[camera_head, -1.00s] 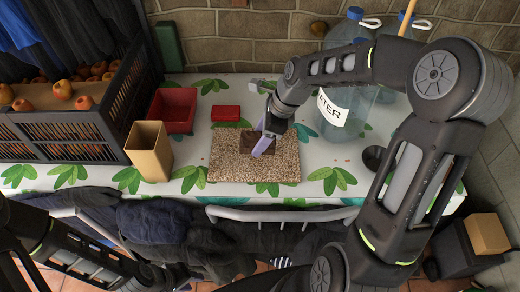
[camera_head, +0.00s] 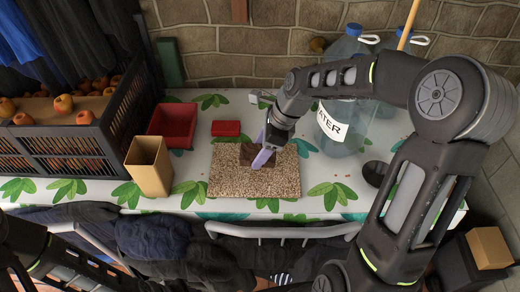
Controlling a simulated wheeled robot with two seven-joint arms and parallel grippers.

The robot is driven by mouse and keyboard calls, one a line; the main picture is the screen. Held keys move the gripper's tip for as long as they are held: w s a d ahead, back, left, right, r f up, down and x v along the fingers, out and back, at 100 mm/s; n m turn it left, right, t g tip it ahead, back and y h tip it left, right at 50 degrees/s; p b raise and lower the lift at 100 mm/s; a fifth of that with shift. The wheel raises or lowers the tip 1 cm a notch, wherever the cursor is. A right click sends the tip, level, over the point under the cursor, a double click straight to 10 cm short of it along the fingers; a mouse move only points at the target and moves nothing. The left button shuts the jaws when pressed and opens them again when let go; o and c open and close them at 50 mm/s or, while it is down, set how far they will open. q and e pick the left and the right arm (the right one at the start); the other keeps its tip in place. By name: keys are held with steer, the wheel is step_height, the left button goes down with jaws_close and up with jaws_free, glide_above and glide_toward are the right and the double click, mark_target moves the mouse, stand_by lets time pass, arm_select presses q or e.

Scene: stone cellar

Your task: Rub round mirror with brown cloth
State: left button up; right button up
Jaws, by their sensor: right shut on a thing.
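The brown cloth (camera_head: 250,150) is at the speckled tan mat (camera_head: 228,183) in the middle of the table, partly covered by my right gripper (camera_head: 262,160). My right gripper points down with its lilac fingers shut on the cloth. I cannot tell whether the cloth touches the mat. No round mirror shows clearly. A dark rounded thing (camera_head: 375,173) lies at the right of the table, partly hidden by my right arm, and I cannot tell what it is. My left arm shows at the lower left, but its gripper is out of view.
A large water bottle (camera_head: 345,125) stands at the back right. A dark crate (camera_head: 80,150) of fruit is at the left. Dark clothes hang along the front.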

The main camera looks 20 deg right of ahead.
steer(key=shift+c, duration=0.9)
steer(key=shift+a, duration=0.25)
steer(key=a+n+g, duration=0.5)
steer(key=a+n, duration=0.8)
steer(key=a, duration=0.3)
steer(key=shift+s+a+f+n+h, duration=0.2)
steer(key=shift+a+n+h, duration=0.1)
